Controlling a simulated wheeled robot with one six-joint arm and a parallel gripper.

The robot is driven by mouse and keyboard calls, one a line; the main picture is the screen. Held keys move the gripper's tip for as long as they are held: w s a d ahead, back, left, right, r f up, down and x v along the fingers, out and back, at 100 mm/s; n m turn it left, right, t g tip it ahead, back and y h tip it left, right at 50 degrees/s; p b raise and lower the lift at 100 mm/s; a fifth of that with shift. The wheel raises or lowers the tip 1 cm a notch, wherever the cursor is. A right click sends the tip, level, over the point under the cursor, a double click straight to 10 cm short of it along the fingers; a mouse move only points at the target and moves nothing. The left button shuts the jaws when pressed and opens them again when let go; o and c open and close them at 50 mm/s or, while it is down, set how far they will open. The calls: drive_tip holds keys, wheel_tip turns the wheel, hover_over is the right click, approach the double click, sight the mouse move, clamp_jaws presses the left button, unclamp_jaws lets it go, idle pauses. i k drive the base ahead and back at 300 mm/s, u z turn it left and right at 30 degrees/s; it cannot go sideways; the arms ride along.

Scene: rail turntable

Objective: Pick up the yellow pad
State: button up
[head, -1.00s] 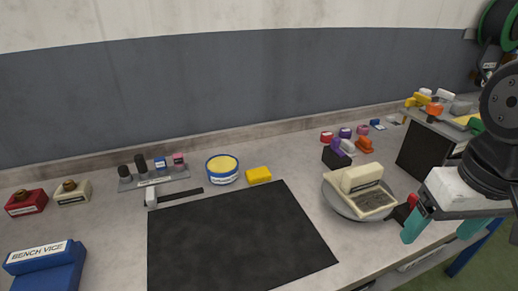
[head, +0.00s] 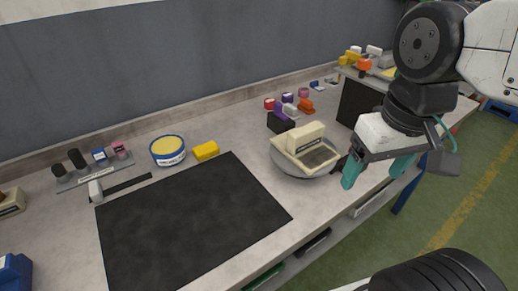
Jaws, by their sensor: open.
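A small yellow block (head: 206,151), which looks like the yellow pad, lies on the grey bench top just right of a round blue-banded tin with a yellow top (head: 168,150).
A cream device (head: 300,143) stands on the grey turntable (head: 283,160), between the block and my gripper. Several small coloured items and a dark box (head: 360,103) are behind. A hammer (head: 120,187) and a rack (head: 92,172) lie left.

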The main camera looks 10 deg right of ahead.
sight(206, 151)
drive_tip(key=u, duration=1.05)
drive_tip(key=k, duration=0.75)
drive_tip(key=z, duration=0.4)
drive_tip(key=i, duration=1)
